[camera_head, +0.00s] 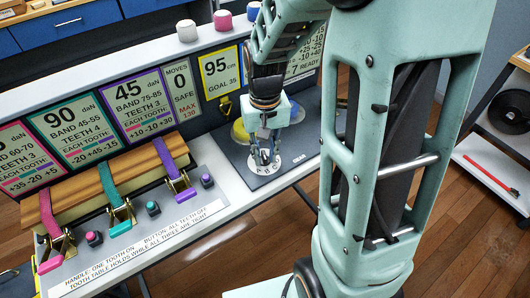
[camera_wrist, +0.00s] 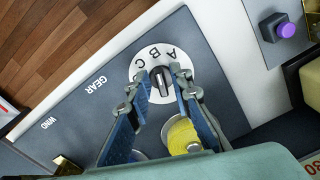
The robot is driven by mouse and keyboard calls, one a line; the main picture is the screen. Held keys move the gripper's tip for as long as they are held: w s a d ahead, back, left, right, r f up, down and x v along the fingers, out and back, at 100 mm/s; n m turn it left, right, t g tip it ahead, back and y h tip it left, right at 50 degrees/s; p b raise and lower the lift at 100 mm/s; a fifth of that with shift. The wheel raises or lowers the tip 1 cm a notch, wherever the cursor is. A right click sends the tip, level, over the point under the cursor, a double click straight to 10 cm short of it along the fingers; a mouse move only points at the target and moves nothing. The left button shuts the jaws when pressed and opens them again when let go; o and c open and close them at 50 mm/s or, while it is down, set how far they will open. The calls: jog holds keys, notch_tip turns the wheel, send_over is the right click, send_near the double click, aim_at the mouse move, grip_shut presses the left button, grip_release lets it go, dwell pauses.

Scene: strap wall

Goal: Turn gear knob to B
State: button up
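The gear knob (camera_wrist: 161,82) is a dark knob on a round white dial (camera_wrist: 141,71) lettered A, B and C, in the wrist view. Its pointing direction is too small to read surely. My gripper (camera_wrist: 158,90) is open, with one blue-padded finger on each side of the knob. Gaps show between the fingers and the knob; I cannot tell how far above the panel the tips are. In the head view my gripper (camera_head: 265,145) is over the dial (camera_head: 262,168) and hides most of the knob. The dark panel beside the dial reads GEAR and WIND.
A yellow round part (camera_wrist: 183,137) is beside the right finger in the wrist view. A purple button (camera_head: 207,180) and three strap handles, including the purple one (camera_head: 184,192), are left of the dial in the head view.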

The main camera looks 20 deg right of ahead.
aim_at(265, 157)
jog(key=shift+r, duration=0.1)
notch_tip(265, 157, up, 12)
jog(key=shift+f, duration=0.1)
dwell(0.5)
dwell(0.4)
